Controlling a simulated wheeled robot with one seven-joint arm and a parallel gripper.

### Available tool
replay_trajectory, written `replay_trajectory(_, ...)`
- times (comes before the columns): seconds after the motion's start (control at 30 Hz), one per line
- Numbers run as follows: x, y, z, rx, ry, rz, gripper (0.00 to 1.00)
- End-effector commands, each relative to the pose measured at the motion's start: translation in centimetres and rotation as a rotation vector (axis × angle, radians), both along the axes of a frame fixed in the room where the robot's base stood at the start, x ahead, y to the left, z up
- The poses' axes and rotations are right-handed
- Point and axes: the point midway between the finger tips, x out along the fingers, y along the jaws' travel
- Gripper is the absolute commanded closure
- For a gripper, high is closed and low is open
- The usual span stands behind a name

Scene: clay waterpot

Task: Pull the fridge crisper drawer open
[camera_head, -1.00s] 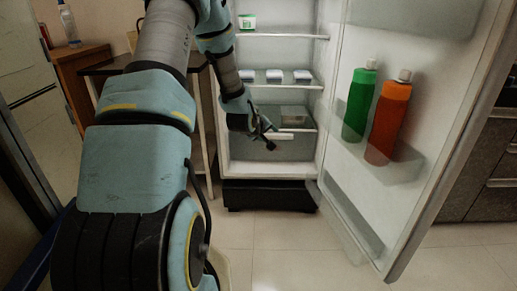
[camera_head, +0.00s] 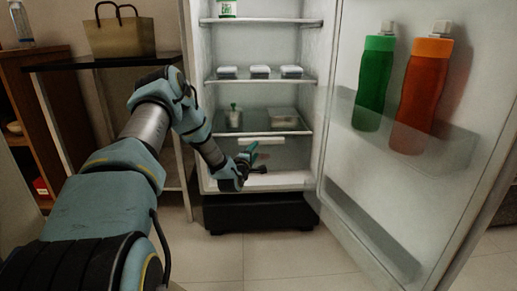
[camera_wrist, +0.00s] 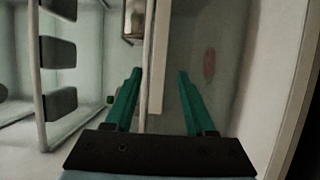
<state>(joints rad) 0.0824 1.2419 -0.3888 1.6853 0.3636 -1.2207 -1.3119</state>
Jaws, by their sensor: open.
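The crisper drawer (camera_head: 290,155) is a clear bin at the bottom of the open fridge, below the glass shelf. It looks shut. Its pale handle strip (camera_head: 262,140) runs along the top of its front. My gripper (camera_head: 259,158) is in front of the drawer, just below the handle strip, with its green fingers apart and empty. In the wrist view the handle strip (camera_wrist: 159,50) shows in the gap between the fingertips (camera_wrist: 158,72), closer to the left finger. I cannot tell whether it is between them in depth or still beyond them.
The fridge door stands open at the right, with a green bottle (camera_head: 374,85) and an orange bottle (camera_head: 421,98) in its rack. Shelves above hold several small containers (camera_head: 260,71). A dark side table with a bag (camera_head: 122,38) stands left. Floor in front (camera_head: 275,255) is clear.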

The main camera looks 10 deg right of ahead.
Motion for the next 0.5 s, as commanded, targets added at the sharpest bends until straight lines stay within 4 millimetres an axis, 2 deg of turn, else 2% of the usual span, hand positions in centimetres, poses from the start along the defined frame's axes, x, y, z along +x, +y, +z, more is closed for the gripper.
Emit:
replay_trajectory(0.2,3.3,-2.2,-0.3,0.001,-0.001,0.001,0.45)
replay_trajectory(0.5,5.4,-3.5,-0.1,0.001,0.002,0.0,0.45)
